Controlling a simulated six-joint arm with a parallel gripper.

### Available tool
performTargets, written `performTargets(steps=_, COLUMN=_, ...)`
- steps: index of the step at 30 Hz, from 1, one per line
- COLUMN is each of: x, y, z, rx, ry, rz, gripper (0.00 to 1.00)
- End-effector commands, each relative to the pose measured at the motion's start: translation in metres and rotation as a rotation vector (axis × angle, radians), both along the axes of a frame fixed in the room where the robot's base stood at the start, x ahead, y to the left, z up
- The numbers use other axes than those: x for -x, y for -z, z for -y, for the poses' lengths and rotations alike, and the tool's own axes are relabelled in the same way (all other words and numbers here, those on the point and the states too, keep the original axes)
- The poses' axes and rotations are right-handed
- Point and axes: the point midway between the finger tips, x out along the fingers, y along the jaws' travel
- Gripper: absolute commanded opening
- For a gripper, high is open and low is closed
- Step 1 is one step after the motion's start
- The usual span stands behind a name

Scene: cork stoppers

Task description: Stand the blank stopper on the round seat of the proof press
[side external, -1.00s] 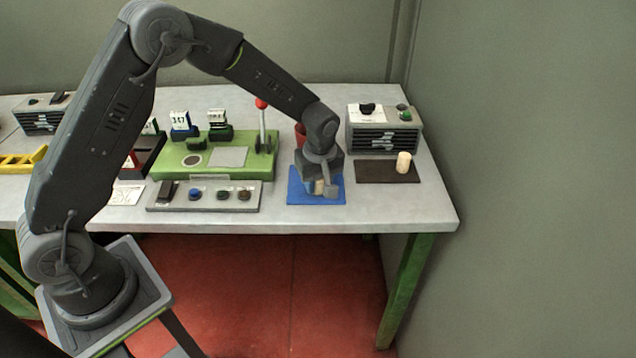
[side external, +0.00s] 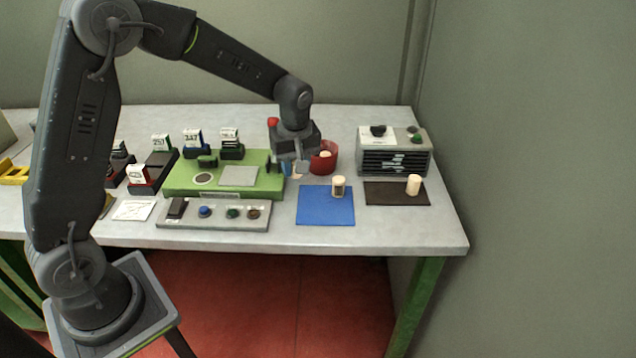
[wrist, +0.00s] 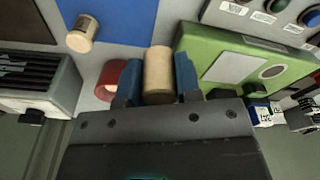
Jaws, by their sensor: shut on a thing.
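My gripper (wrist: 158,80) is shut on a plain tan cork stopper (wrist: 158,68), between two blue fingers. No print shows on its visible side. In the side view my gripper (side external: 293,168) is raised by the right end of the green proof press (side external: 268,184), and the held stopper is mostly hidden.
A stopper with a dark mark (side external: 338,187) stands on the blue mat (side external: 325,211). Another stopper (side external: 413,184) stands on the dark mat (side external: 390,199). A red cup (side external: 323,161) is just right of my gripper. The press lever's red knob (side external: 273,122) rises behind it. Number-card holders (side external: 231,152) stand behind the press.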

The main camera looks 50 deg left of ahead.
Motion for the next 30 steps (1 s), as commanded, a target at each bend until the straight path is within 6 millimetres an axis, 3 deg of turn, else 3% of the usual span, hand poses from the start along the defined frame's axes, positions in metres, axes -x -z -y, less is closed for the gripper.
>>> performTargets(steps=3, x=0.008, y=-0.012, z=-0.019, rx=0.001, ry=-0.004, rz=0.001, gripper=0.06)
performTargets(steps=13, x=0.02, y=-0.025, z=-0.044, rx=0.0, ry=-0.013, rz=0.001, gripper=0.06)
performTargets(steps=17, x=0.034, y=-0.03, z=-0.075, rx=0.001, ry=-0.062, rz=0.0, gripper=0.06)
performTargets(steps=20, x=0.057, y=-0.037, z=-0.113, rx=0.001, ry=-0.127, rz=0.001, gripper=0.06)
performTargets(steps=24, x=0.103, y=-0.046, z=-0.168, rx=0.001, ry=-0.232, rz=0.001, gripper=0.06)
performTargets(steps=30, x=0.175, y=-0.055, z=-0.221, rx=0.001, ry=-0.37, rz=0.002, gripper=0.06)
